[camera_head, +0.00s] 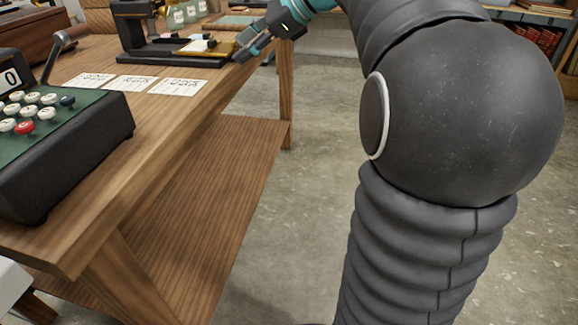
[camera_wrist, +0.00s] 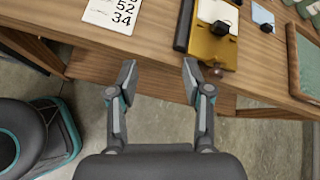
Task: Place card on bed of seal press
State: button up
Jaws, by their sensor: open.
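The seal press (camera_head: 133,38) is a black frame on a long black base at the back of the wooden table. Its brass-yellow bed (camera_head: 222,48) also shows in the wrist view (camera_wrist: 203,48). A white card-like piece (camera_wrist: 213,10) lies on the bed, partly behind a small black block (camera_wrist: 220,28). My gripper (camera_wrist: 159,70) is open with nothing between its fingers. It is at the table's front edge, just beside the bed's near end, and shows in the head view (camera_head: 244,46). Printed white cards (camera_head: 180,87) lie in a row left of the press; one shows in the wrist view (camera_wrist: 113,12).
A green-topped machine with round keys (camera_head: 30,110) and a crank stands at the table's near left. Pale green containers (camera_head: 185,14) stand behind the press. A green-lined wooden tray (camera_wrist: 291,50) lies to the right in the wrist view. Open floor (camera_head: 300,220) lies before the table.

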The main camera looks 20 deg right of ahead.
jog(key=s+a+f+n+h, duration=0.1)
jog(key=s+f+n+h, duration=0.3)
jog(key=s+f+n, duration=0.6)
jog(key=s+a+f+n+g+h, duration=0.1)
jog(key=s+f+n+h, duration=0.3)
jog(key=s+f+n, duration=0.6)
jog(key=s+f, duration=0.1)
jog(key=s, duration=0.6)
jog(key=shift+s+a+f+n, duration=0.35)
jog(key=shift+a+n, duration=0.05)
jog(key=shift+c, duration=0.3)
